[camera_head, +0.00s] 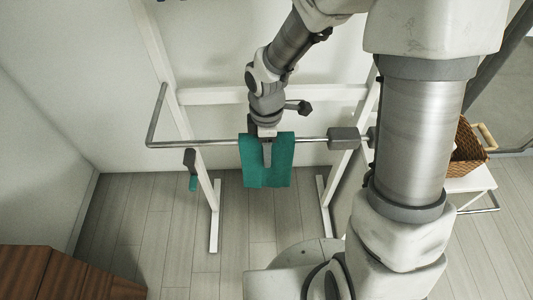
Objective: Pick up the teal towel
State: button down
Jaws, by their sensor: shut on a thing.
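The teal towel (281,165) hangs at the middle of the picture, in front of the horizontal metal bar of a white rack. My gripper (266,143) points down at the top of the towel and is shut on it. The towel drapes to both sides below the gripper, with a gap at its top middle. My fingertips are partly hidden by the cloth. Whether the towel still touches the bar (215,143) cannot be told from this view.
The white rack (215,215) stands against the wall. A small dark and teal item (191,170) hangs by its left post. A wicker basket (468,150) sits on a white stand (475,182) at the right. Brown wooden furniture (55,275) is at the lower left. Floor (150,215) left of the rack is clear.

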jog(key=shift+r, duration=0.1)
notch_tip(320, 180, up, 28)
jog(key=p, duration=0.5)
jog(key=shift+s, duration=0.1)
dwell(0.5)
